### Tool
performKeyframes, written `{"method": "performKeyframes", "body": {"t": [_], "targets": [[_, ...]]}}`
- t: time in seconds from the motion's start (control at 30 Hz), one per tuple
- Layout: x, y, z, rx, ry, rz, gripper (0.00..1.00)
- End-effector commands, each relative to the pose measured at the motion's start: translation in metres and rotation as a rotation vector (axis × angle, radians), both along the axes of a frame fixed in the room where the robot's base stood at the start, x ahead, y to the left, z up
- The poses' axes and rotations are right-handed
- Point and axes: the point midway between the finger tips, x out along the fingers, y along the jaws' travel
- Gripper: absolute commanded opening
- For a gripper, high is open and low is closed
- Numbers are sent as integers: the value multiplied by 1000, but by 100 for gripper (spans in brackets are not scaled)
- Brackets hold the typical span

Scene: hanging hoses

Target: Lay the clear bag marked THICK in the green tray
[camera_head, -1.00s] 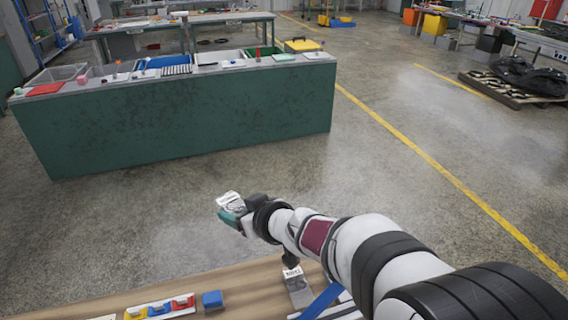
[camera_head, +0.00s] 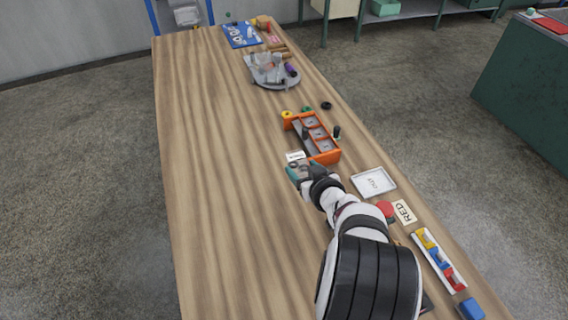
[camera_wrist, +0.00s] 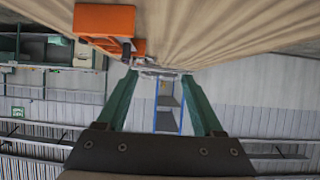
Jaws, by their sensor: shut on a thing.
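My gripper (camera_head: 294,170) is over the wooden table in the head view, just left of an orange rack. It is shut on a small clear bag with a white label (camera_head: 295,156); the print is too small to read. In the wrist view, the green fingers (camera_wrist: 158,76) point away from me, and the thin, greyish bag (camera_wrist: 152,68) shows edge-on at their tips. I cannot tell the green tray in either current view.
The orange rack (camera_head: 325,152) stands close to the gripper. A white tray (camera_head: 373,182), a RED card (camera_head: 403,212) and a tray of coloured blocks (camera_head: 438,258) line the right edge. A grey round tray (camera_head: 270,72) holds items farther back. The table's left side is bare.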

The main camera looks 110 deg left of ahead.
Motion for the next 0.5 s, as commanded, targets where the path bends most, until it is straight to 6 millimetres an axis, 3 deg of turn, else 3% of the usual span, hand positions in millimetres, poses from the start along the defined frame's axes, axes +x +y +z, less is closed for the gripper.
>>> {"method": "performKeyframes", "body": {"t": [0.13,0.5], "targets": [[-17,-6,-18,-4,1,31,6],[-17,-5,-97,-2,1,31,6]]}}
